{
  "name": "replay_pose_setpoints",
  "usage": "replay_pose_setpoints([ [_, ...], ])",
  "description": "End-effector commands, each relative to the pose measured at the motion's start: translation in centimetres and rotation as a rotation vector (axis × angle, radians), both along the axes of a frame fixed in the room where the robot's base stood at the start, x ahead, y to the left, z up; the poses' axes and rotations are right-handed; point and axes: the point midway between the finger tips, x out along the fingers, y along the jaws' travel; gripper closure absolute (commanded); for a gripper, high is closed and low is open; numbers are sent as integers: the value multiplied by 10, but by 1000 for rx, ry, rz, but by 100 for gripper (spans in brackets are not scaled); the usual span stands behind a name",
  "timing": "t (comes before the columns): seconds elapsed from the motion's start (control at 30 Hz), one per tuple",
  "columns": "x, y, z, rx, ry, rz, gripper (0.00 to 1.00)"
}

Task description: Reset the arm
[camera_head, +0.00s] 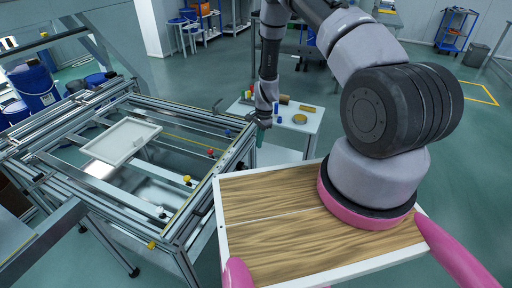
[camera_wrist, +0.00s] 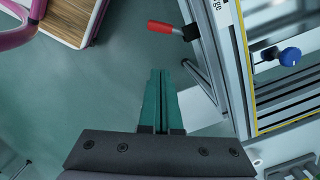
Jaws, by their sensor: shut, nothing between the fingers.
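My gripper (camera_wrist: 161,100) has green fingers that are pressed together and empty in the wrist view. In the head view my gripper (camera_head: 262,130) hangs pointing down at the right edge of the metal frame fixture (camera_head: 180,113), apart from it as far as I can tell. The wrist view shows the fixture's edge (camera_wrist: 232,60) to the right of the fingers, with a red-tipped handle (camera_wrist: 162,27) above them and a blue knob (camera_wrist: 290,56) further right. A white panel (camera_head: 122,140) lies on the fixture at its left.
A small white table (camera_head: 290,140) with several small items stands behind my gripper. My wood-topped base is at the front right. Blue drums (camera_head: 36,85) stand at the far left. A blue cart (camera_head: 456,30) is at the back right. Green floor is open at the right.

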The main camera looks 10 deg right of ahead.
Motion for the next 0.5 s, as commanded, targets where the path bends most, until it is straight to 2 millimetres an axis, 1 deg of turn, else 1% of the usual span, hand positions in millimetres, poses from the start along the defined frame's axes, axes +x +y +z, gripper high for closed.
replay_pose_setpoints([
  [0.17,1,0,7,1,-3,2,100],
  [0.27,9,0,25,7,-22,14,100],
  [0.37,21,1,68,20,-61,43,100],
  [0.4,26,1,90,26,-81,59,100],
  [0.47,32,1,127,36,-114,88,100],
  [0.5,35,1,152,41,-137,108,100],
])
